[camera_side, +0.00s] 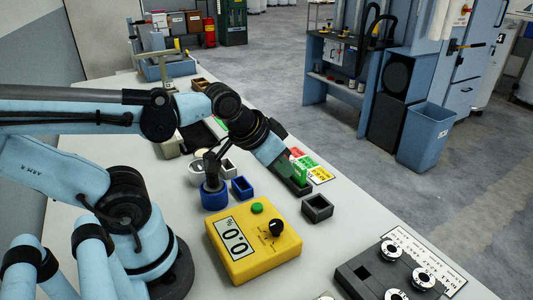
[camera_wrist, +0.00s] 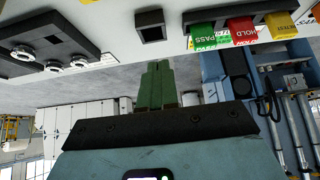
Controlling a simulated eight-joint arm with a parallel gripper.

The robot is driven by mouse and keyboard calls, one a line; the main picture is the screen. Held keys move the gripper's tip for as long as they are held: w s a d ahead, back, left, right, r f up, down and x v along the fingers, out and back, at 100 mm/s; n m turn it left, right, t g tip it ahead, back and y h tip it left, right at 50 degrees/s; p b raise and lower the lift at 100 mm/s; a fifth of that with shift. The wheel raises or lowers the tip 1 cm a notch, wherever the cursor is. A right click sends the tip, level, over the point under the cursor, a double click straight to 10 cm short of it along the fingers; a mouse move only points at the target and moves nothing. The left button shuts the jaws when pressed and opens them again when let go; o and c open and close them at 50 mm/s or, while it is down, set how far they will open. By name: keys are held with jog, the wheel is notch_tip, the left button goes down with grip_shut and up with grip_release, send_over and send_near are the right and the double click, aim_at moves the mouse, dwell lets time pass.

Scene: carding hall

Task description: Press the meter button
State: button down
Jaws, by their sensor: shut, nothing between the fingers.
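The meter (camera_side: 252,243) is a yellow box on the bench in the side view, with a white display reading 0.0. Its round green button (camera_side: 257,208) stands on the top face near the far edge, with a black knob (camera_side: 277,227) beside it. My gripper (camera_side: 300,176) is beyond the meter, up and right of the button in the picture, and apart from it. Its green fingers (camera_wrist: 157,75) are together and empty in the wrist view. The meter does not show in the wrist view.
A black tray with ringed parts (camera_side: 423,278) lies at right.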

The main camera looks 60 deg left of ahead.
aim_at(253, 205)
jog(key=s+a+n+h, duration=0.1)
jog(key=n, duration=0.2)
jog(key=s+f+n+g+h, duration=0.1)
jog(key=n, duration=0.2)
jog(key=s+a+n+g+h, duration=0.1)
jog(key=n, duration=0.2)
jog(key=shift+s+a+f+n, duration=0.15)
jog(key=shift+s+a+n, duration=0.1)
jog(key=shift+a+n, duration=0.1)
jog(key=r+n+h, duration=0.1)
jog(key=n, duration=0.1)
jog(key=s+r+n+h, duration=0.1)
jog(key=n+h, duration=0.1)
jog(key=r+n+h, duration=0.1)
jog(key=n, duration=0.1)
jog(key=shift+s+a+r+n, duration=0.25)
jog(key=shift+s+a, duration=0.1)
jog(key=shift+a, duration=0.05)
jog(key=shift+f, duration=0.15)
jog(key=shift+f, duration=4.25)
jog(key=shift+f, duration=0.2)
jog(key=shift+f, duration=0.25)
